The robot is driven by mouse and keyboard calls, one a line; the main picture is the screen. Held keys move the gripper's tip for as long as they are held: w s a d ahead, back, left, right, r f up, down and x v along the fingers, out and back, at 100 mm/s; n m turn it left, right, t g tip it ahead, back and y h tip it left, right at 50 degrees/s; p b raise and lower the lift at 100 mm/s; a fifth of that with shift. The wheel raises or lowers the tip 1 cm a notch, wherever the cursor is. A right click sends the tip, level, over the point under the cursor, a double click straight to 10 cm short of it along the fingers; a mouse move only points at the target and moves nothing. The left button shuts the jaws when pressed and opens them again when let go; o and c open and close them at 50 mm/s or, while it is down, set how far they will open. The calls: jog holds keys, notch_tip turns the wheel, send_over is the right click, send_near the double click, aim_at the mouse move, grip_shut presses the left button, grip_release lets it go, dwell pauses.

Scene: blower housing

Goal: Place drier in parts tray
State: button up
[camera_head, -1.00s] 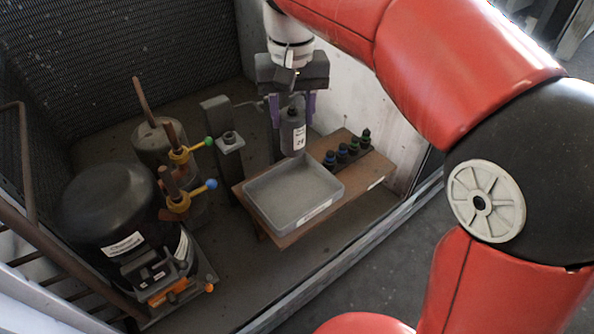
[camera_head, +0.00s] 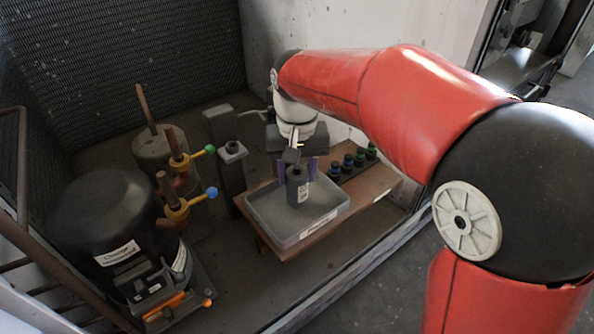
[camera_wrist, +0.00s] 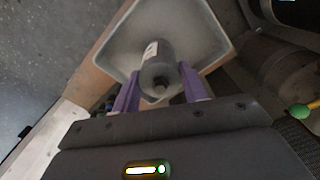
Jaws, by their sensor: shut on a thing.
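The drier (camera_head: 298,186) is a dark grey cylinder with a white label. My gripper (camera_head: 299,172), with purple fingers, is shut on its upper part and holds it upright over the grey parts tray (camera_head: 262,222). In the wrist view the drier (camera_wrist: 157,66) sits between the purple fingers (camera_wrist: 158,88), with the parts tray (camera_wrist: 205,22) behind it. Whether the drier's bottom touches the tray floor I cannot tell. The rest of the tray looks empty.
The tray stands on a wooden board (camera_head: 375,188), with several blue- and green-topped fittings (camera_head: 348,163) behind it. A black compressor (camera_head: 100,215) and valves with yellow bodies (camera_head: 178,208) stand at left. A grey post (camera_head: 232,165) stands close to the tray's left.

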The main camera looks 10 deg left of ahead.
jog(key=shift+f, duration=0.15)
jog(key=o, duration=1.2)
notch_tip(320, 180, up, 12)
jog(key=p, duration=0.3)
jog(key=s+d+m+t+y, duration=0.1)
jog(key=s+d+m+t, duration=0.3)
jog(key=d, duration=1.2)
jog(key=s+d+f, duration=0.3)
jog(key=s+d, duration=0.2)
jog(key=s+d+f+t+h, duration=0.1)
jog(key=s+d+f, duration=0.2)
jog(key=s+d, duration=0.2)
jog(key=shift+s+t, duration=0.3)
jog(key=shift+s, duration=0.1)
